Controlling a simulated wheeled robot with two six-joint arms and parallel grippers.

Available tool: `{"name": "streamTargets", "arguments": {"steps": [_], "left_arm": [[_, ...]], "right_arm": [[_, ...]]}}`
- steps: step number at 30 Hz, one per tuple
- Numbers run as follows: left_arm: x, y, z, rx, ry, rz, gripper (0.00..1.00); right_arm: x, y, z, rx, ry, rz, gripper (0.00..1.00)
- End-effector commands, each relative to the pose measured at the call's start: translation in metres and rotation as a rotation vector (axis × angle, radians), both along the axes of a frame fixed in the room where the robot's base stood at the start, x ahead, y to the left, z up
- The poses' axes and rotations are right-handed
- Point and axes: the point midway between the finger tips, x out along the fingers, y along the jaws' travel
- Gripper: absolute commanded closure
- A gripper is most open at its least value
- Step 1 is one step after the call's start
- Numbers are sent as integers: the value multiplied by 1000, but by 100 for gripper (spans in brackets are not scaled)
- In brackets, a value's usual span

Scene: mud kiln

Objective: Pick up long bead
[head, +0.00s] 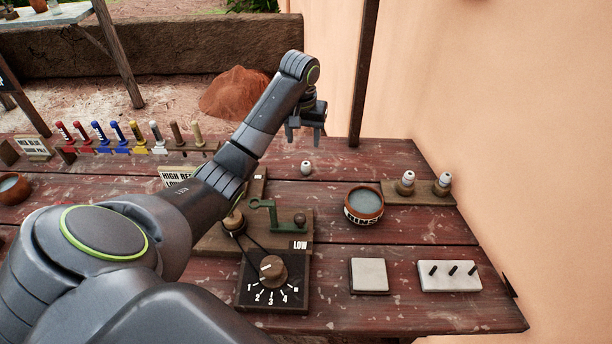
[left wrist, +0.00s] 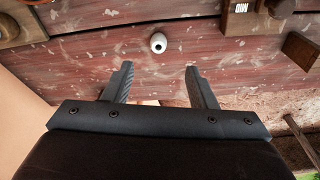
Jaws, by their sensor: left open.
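A small white egg-shaped bead with a dark hole in its top (head: 306,168) stands alone on the dark red planks near the back of the table. It also shows in the left wrist view (left wrist: 158,42), centred just beyond my fingertips. I cannot tell for sure that it is the long bead. My left gripper (head: 304,138) is open and empty, pointing down above and behind the bead, apart from it. Its two fingers (left wrist: 158,70) show wide apart in the wrist view. My right gripper is not in view.
Right of the bead are a water bowl (head: 364,206) and a wooden rack (head: 424,192) with two bead-topped pegs. In front are a green lever (head: 290,218), a dial (head: 270,270), a pale tile (head: 369,275) and a pegged block (head: 449,277). A tool rack (head: 185,152) stands left.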

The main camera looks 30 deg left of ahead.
Motion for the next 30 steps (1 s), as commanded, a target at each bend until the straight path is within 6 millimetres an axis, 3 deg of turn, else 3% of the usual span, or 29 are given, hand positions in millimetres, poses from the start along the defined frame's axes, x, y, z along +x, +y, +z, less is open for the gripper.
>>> {"name": "streamTargets", "arguments": {"steps": [2, 9, 17, 25, 30], "left_arm": [[1, 0, -17, 0, 0, 0, 48], [6, 1, -51, -2, 2, 0, 48], [10, 3, -69, -1, 3, 0, 48], [18, 4, -103, 0, 4, 0, 48], [19, 5, -111, 0, 1, -1, 48]], "right_arm": [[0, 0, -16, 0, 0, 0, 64], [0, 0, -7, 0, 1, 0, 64], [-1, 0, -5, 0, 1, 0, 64], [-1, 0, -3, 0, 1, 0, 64], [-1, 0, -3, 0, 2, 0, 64]]}}
